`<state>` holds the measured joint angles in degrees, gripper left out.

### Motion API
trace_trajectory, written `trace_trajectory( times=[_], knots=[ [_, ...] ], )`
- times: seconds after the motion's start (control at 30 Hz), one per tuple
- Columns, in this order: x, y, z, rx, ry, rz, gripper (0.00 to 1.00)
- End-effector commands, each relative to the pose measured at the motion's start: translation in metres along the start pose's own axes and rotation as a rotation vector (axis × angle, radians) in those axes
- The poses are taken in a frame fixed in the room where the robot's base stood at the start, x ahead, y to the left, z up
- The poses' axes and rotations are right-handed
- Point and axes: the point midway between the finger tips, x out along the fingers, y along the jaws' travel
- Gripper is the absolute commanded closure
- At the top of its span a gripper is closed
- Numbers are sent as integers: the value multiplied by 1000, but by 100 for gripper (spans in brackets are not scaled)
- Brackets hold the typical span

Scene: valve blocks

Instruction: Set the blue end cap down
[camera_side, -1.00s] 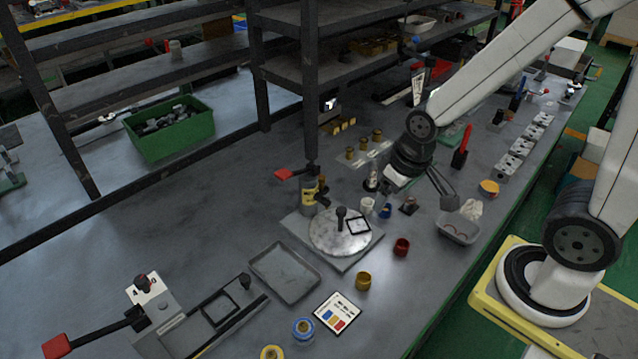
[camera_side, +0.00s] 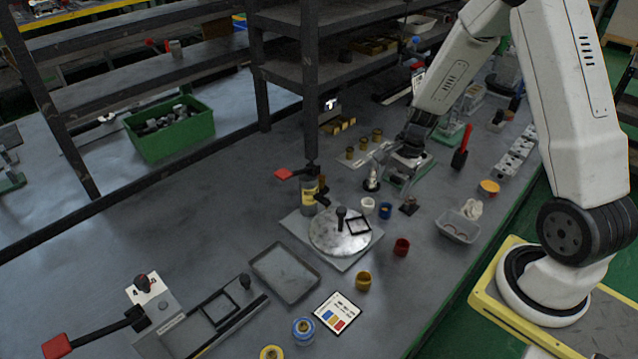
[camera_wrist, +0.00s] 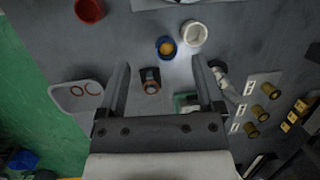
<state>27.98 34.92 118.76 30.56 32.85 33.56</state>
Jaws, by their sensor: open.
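The blue end cap (camera_side: 385,211) stands on the grey bench beside the white cap (camera_side: 367,205), right of the round metal plate. In the wrist view the blue cap (camera_wrist: 164,49) shows a yellowish centre and sits just beyond the fingertips. My gripper (camera_side: 397,192) is open and points down, behind the blue cap in the side view. In the wrist view its two fingers (camera_wrist: 160,66) are spread wide with nothing held between them.
A small black part (camera_side: 408,206) stands right of the blue cap. A clear tray (camera_side: 458,228), a red cap (camera_side: 401,248) and a yellow cap (camera_side: 363,281) are nearby. Brass fittings (camera_wrist: 262,115) stand to the right in the wrist view.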

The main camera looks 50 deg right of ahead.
Motion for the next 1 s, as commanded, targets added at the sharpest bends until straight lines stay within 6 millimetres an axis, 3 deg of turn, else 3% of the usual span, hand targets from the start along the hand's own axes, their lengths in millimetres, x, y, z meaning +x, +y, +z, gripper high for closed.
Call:
trace_trajectory(
  times=[0.1, 0.3, 0.6, 1.0],
  knots=[
    [12, -1, -26, 198, -47, -18, 14],
    [23, -1, -49, 387, -96, -38, 14],
    [26, -1, -52, 421, -106, -42, 14],
    [50, -3, -50, 419, -104, -43, 14]
  ],
)
